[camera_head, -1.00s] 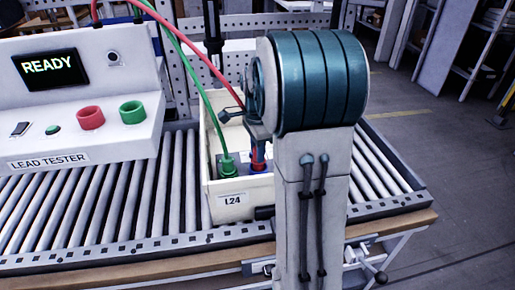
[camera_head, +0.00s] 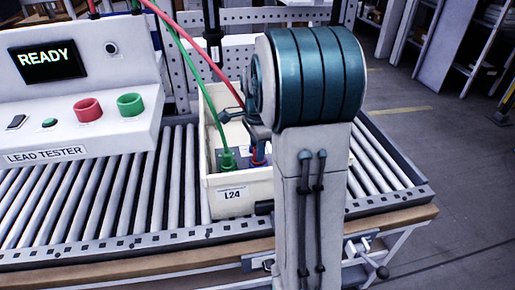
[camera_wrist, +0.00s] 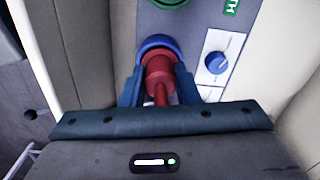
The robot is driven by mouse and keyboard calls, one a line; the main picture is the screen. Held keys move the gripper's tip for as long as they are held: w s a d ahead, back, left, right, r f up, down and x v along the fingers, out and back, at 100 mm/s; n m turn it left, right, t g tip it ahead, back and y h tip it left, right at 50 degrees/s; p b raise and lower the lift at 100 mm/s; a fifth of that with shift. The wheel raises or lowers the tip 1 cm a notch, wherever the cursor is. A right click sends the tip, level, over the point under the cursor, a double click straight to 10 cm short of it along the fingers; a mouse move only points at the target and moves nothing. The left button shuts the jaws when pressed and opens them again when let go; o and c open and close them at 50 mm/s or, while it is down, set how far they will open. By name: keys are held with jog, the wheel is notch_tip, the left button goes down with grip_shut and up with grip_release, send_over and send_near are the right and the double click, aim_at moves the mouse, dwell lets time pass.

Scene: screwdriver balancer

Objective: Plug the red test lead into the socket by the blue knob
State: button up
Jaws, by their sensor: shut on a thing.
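My gripper (camera_wrist: 158,78) is shut on the red plug of the test lead (camera_wrist: 158,65). In the wrist view the plug's front end overlaps the blue-ringed socket (camera_wrist: 154,41); I cannot tell how deep it sits. A blue knob (camera_wrist: 216,62) is on a white plate just right of that socket. In the head view the red lead (camera_head: 192,47) runs from the lead tester (camera_head: 110,142) down to my gripper (camera_head: 258,140), inside the crate labelled L24 (camera_head: 245,200). My arm hides part of the crate.
A green lead (camera_head: 185,62) ends in a green plug (camera_head: 227,160) beside the gripper, on the grey unit in the crate. The crate stands on a roller conveyor (camera_head: 110,205). The tester's screen reads READY. The crate walls are close around my gripper.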

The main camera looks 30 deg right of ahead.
jog(key=o, duration=1.1)
notch_tip(320, 180, up, 14)
jog(key=p, duration=0.1)
jog(key=s+a+f+n+t+p, duration=0.1)
jog(key=s+a+f+n+p, duration=0.1)
jog(key=s+a+n, duration=0.5)
jog(key=s+a+f+n+t+p, duration=0.1)
jog(key=s+a+f+n, duration=0.2)
jog(key=s+a+n, duration=0.3)
jog(key=s+n, duration=0.5)
jog(key=shift+s+a+n+t+p, duration=0.35)
jog(key=shift+n+t+p, duration=0.05)
